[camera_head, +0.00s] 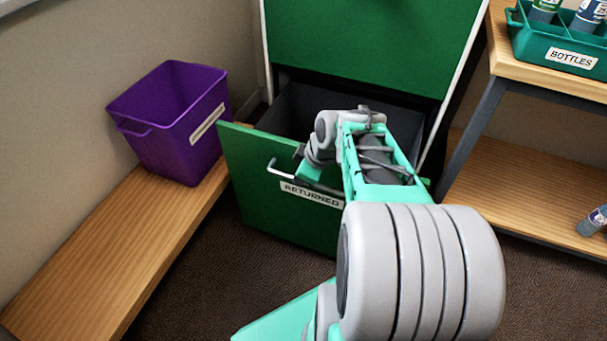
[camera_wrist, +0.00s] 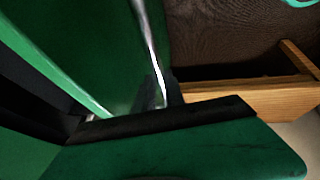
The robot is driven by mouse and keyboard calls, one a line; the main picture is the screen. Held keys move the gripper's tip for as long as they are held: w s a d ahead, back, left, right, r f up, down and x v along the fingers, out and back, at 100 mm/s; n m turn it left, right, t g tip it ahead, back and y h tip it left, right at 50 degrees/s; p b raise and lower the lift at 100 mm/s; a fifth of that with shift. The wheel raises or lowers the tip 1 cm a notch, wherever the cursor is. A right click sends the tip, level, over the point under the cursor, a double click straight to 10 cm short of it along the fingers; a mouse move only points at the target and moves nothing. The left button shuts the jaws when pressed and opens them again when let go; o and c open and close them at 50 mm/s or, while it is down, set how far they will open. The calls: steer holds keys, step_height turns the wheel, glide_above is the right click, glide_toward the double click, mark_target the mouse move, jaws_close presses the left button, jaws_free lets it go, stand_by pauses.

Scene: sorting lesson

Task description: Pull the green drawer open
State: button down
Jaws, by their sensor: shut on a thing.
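The green drawer (camera_head: 250,205), labelled RETURNED, stands out from its green cabinet (camera_head: 355,45), and part of its dark grey inside (camera_head: 290,108) shows. Its silver bar handle (camera_head: 283,176) runs across the front above the label. My gripper (camera_head: 301,165) is at the handle and shut on it; my arm hides part of the drawer and the handle's right part. In the wrist view the handle (camera_wrist: 150,42) runs down to the dark finger pad, in front of the green drawer face (camera_wrist: 95,45). The fingertips are partly hidden in the head view.
A purple bin (camera_head: 165,125) stands on a low wooden bench (camera_head: 110,255) left of the drawer. At right, a wooden shelf unit (camera_head: 545,65) holds a teal BOTTLES crate (camera_head: 530,45); a bottle (camera_head: 593,221) lies on its lower board. Carpet (camera_head: 215,270) is bare before the drawer.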

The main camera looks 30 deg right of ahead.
steer(key=c, duration=1.4)
jaws_free()
steer(key=shift+r, duration=0.1)
steer(key=p+v, duration=0.3)
steer(key=v, duration=0.4)
steer(key=shift+r, duration=0.25)
steer(key=shift+s, duration=0.15)
steer(key=s+a+r+m+p, duration=0.2)
steer(key=a+r+p, duration=0.2)
steer(key=r+p, duration=0.6)
steer(key=s+a+r+m+g+p, duration=0.1)
steer(key=a+r+m+p, duration=0.2)
steer(key=r+p, duration=0.8)
steer(key=s+a+r+m+h+p, duration=0.1)
steer(key=a+r+p, duration=0.4)
steer(key=r+p, duration=0.5)
step_height(320, 180, up, 3)
steer(key=shift+s+a+f+m+g, duration=0.15)
steer(key=shift+s+a+m+g, duration=0.2)
steer(key=shift+s+m, duration=0.5)
